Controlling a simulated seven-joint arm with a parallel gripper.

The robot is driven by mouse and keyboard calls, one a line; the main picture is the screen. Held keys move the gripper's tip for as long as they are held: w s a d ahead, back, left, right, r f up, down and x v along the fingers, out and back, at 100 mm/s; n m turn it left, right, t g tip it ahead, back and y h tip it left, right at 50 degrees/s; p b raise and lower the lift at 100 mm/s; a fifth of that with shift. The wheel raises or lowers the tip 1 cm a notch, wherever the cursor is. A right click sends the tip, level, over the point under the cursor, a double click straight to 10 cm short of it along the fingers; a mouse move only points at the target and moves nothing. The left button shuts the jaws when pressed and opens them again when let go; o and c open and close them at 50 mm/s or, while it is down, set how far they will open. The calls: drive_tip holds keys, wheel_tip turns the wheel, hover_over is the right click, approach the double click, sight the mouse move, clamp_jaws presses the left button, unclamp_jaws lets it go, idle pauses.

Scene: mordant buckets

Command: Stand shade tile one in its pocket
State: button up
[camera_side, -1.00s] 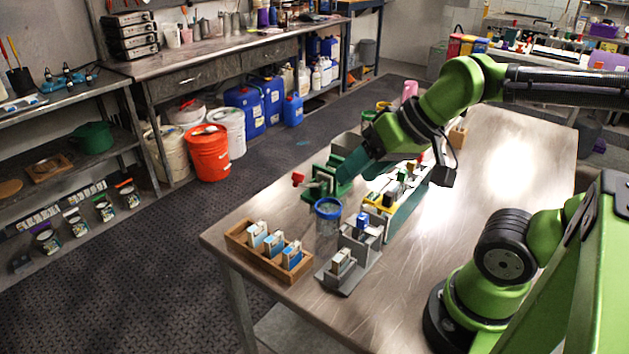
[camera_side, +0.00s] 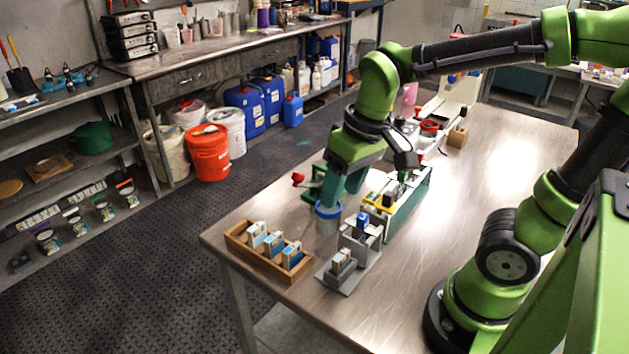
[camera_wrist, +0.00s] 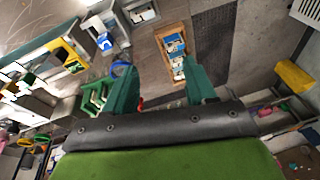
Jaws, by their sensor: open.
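A wooden tray (camera_side: 236,250) at the table's near left end holds three small white-and-blue tiles (camera_side: 273,243) standing in a row. I cannot tell which is shade tile one. The tray (camera_wrist: 163,36) and its tiles (camera_wrist: 175,48) also show in the wrist view, ahead of and between my fingers. A grey stepped stand (camera_side: 350,283) is right of the tray, with a pale block in its front part and a blue-topped piece behind. I cannot tell which pocket belongs to the tile. My gripper (camera_side: 342,198) is open and empty, above and behind the blue-rimmed jar.
The blue-rimmed jar (camera_side: 327,221) stands between the tray and my gripper. A green rack (camera_side: 312,191) with a red knob is behind it. A long teal-sided rack (camera_side: 408,212) with yellow parts stands to the right.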

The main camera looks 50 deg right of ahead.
sight(342, 254)
drive_tip(key=f+g, duration=0.1)
drive_tip(key=f, duration=0.3)
drive_tip(key=f+n, duration=0.1)
drive_tip(key=f, duration=0.3)
drive_tip(key=f+g+h, duration=0.1)
drive_tip(key=f, duration=0.2)
drive_tip(key=shift+d+f+n+g, duration=0.25)
drive_tip(key=shift+f+n+g, duration=0.05)
drive_tip(key=shift+f, duration=0.1)
drive_tip(key=f, duration=0.5)
drive_tip(key=shift+s+a+f, duration=0.1)
drive_tip(key=shift+s, duration=0.1)
drive_tip(key=c, duration=0.7)
